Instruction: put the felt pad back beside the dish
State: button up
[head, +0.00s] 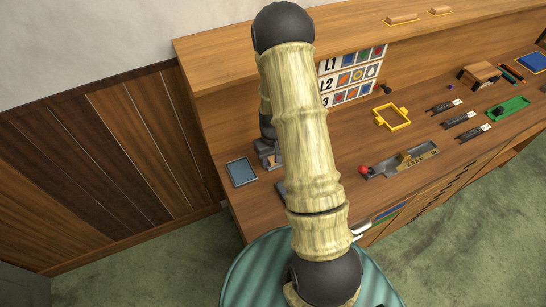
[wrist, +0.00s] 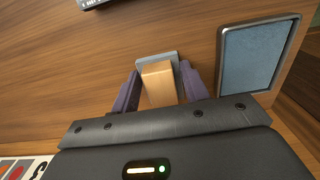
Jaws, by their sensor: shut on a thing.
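The felt pad (wrist: 159,84) appears as a tan wooden block with a grey layer at its far end. My gripper (wrist: 156,90) is shut on the block, with a purple finger on either side. In the head view my gripper (head: 268,158) is near the left end of the bench, partly hidden by my arm. The dish (wrist: 257,58) is a shallow dark-rimmed square with a blue-grey inside, just right of the pad in the wrist view. In the head view the dish (head: 241,172) lies left of my gripper. I cannot tell whether the pad touches the bench.
The wooden bench (head: 350,150) has bare room around the gripper. A picture board (head: 352,75) stands at the back. A yellow frame (head: 392,116), a grey holder with a red knob (head: 405,160) and a green tray (head: 507,108) lie to the right. My arm hides part of the bench.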

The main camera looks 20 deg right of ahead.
aim_at(273, 158)
jog(key=o, duration=0.5)
jog(key=shift+f, duration=0.15)
jog(key=o, duration=0.5)
notch_tip(273, 158, up, 12)
jog(key=b, duration=0.2)
jog(key=shift+r+b, duration=0.25)
jog(key=shift+b, duration=0.05)
